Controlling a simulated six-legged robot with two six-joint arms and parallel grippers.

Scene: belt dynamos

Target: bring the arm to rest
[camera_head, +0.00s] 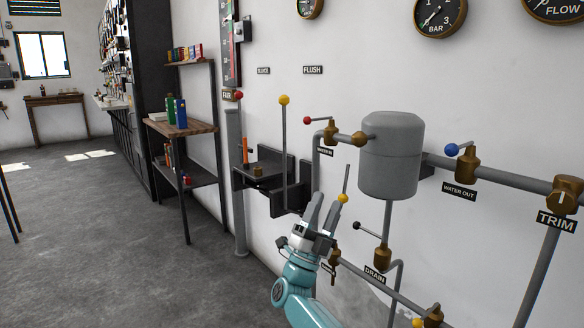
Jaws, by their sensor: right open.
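My right gripper (325,207) is at the end of a teal arm that rises from the bottom middle of the head view. Its two grey fingers point up and stand slightly apart, with nothing seen between them. A small yellow knob (342,198) shows just right of the fingertips; I cannot tell whether they touch. My left gripper is not in view.
A grey tank (391,155) with pipes and brass valves is on the wall to the right of the gripper. A black-knobbed drain valve (382,257) is close on the right. A dark wall bracket (262,172) and a yellow-topped lever (284,100) stand behind. Open floor (100,240) lies left.

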